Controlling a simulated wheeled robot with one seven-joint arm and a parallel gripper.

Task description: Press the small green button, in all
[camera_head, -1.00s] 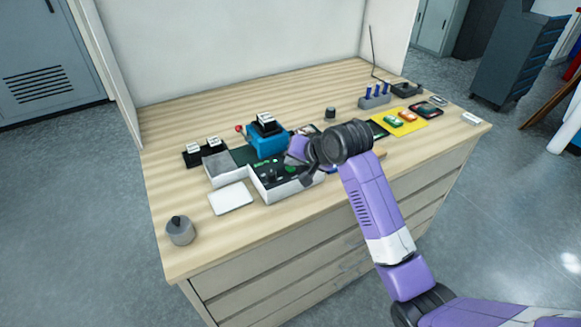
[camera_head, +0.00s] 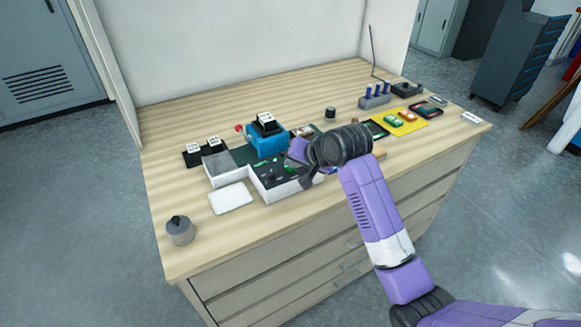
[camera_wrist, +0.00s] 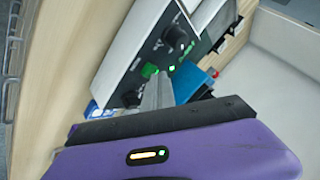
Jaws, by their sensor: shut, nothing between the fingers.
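The small green button (camera_wrist: 150,70) sits on the dark panel of a white-sided control box (camera_wrist: 127,45) in the wrist view. A small lit green lamp (camera_wrist: 172,68) is beside it, and black knobs (camera_wrist: 177,38) are nearby. My gripper (camera_wrist: 160,80) is shut and empty; its grey fingertips are right at the button's edge. I cannot tell whether they touch it. In the head view the control box (camera_head: 268,192) stands at the bench's front, with my gripper (camera_head: 300,178) low over its right end, partly hiding the panel.
A blue block-like unit (camera_head: 267,142) with a black top stands behind the control box. A white pad (camera_head: 232,198) and a grey cylinder with a knob (camera_head: 179,230) are to the left. A yellow mat (camera_head: 408,128) with small items lies right.

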